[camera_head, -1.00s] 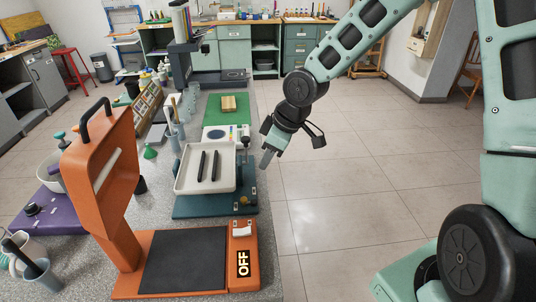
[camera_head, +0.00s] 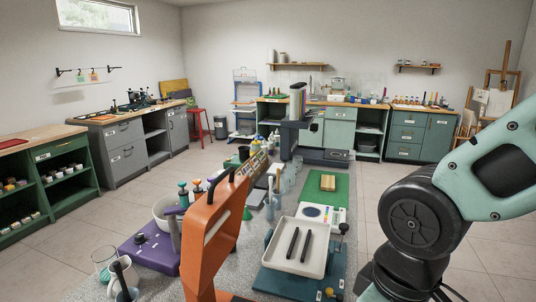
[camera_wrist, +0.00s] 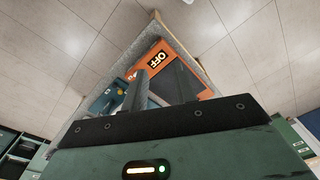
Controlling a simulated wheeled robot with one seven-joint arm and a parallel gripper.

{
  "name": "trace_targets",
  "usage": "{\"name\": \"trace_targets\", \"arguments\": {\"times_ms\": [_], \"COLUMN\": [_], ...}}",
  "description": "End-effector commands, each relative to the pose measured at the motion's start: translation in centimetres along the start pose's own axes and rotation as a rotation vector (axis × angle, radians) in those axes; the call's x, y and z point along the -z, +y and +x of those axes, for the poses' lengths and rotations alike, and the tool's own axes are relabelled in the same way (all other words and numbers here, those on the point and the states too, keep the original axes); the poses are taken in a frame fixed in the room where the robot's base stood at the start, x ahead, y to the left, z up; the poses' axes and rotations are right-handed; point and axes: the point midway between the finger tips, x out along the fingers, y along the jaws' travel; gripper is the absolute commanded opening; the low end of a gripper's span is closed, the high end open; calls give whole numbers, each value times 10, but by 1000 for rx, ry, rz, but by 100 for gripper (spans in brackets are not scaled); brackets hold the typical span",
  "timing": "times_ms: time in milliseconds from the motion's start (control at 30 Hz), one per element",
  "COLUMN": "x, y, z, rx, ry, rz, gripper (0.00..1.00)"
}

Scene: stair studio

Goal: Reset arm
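My arm shows at the right of the head view, with its dark joint near the bottom edge; my gripper's fingers are outside that view. In the wrist view my gripper (camera_wrist: 160,84) has its two fingers apart, with nothing seen held between them. Beyond the fingers lies the orange device with an OFF label (camera_wrist: 158,56) on the grey worktop. The same orange device (camera_head: 213,235) stands at the bottom middle of the head view, its base cut off by the frame.
A white tray (camera_head: 271,250) with two black bars (camera_head: 299,243) sits on a teal base left of my arm. A green mat (camera_head: 312,195) with a tan block lies behind. A purple device (camera_head: 150,250) stands left. Floor is free right of the bench.

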Motion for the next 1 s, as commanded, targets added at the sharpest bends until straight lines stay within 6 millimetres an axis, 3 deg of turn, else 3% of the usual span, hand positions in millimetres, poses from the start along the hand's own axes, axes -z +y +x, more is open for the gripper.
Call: {"name": "trace_targets", "arguments": {"times_ms": [100, 233, 1000], "x": [-19, -28, -28], "y": [-20, -29, -29], "z": [-8, -12, -12], "rx": [13, 24, 24], "ry": [-9, -15, -15], "rz": [21, 36, 37], "gripper": [28, 28, 28]}}
